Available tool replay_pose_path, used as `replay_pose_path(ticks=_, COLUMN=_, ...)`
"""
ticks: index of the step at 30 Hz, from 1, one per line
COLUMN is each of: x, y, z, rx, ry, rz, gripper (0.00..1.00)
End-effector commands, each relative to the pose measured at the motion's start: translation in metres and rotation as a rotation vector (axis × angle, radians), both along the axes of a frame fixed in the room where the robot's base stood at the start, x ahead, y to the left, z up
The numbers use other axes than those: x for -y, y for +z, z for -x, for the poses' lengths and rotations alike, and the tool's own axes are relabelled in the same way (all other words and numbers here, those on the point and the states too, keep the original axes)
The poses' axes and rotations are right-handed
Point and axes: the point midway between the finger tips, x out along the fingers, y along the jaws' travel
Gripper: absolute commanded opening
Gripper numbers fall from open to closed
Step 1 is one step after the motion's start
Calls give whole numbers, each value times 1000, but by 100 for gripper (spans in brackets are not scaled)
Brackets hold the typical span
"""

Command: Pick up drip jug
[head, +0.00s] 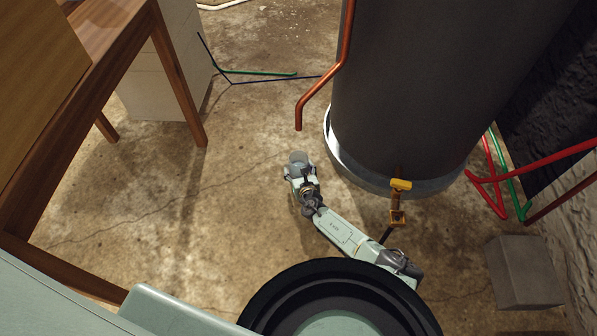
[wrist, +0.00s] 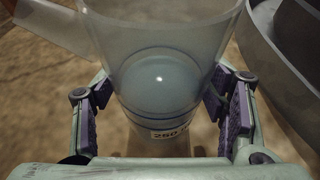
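The drip jug (wrist: 165,75) is a clear, bluish-grey plastic jug with a "250" marking low on its side. It fills the middle of the wrist view, and in the head view it shows as a small pale cup (head: 298,158) by the heater's base, below the copper pipe's end. My gripper (head: 300,173) is at the jug, with one finger on each side of it. The fingers are spread, and a gap shows between the left pad and the jug. The right pad is closer; I cannot tell if it touches. The jug's underside is hidden.
A large dark water heater (head: 420,90) stands right of the jug on a round metal pan (head: 352,172). A copper pipe (head: 299,118) ends just above the jug. A wooden table (head: 180,75) is at left. A grey block (head: 523,272) sits at right.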

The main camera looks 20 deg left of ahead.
Motion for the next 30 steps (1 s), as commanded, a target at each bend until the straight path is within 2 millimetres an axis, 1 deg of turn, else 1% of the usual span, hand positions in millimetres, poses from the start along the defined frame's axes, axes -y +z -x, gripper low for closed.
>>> replay_pose_path(ticks=1, x=0, y=0, z=0, rx=0, ry=0, rz=0, gripper=60)
replay_pose_path(ticks=2, x=0, y=0, z=0, rx=0, ry=0, rz=0, gripper=58)
replay_pose_path(ticks=22, x=0, y=0, z=0, rx=0, ry=0, rz=0, gripper=14)
replay_pose_path(ticks=30, x=0, y=2, z=0, rx=2, ry=0, rz=-1, gripper=12)
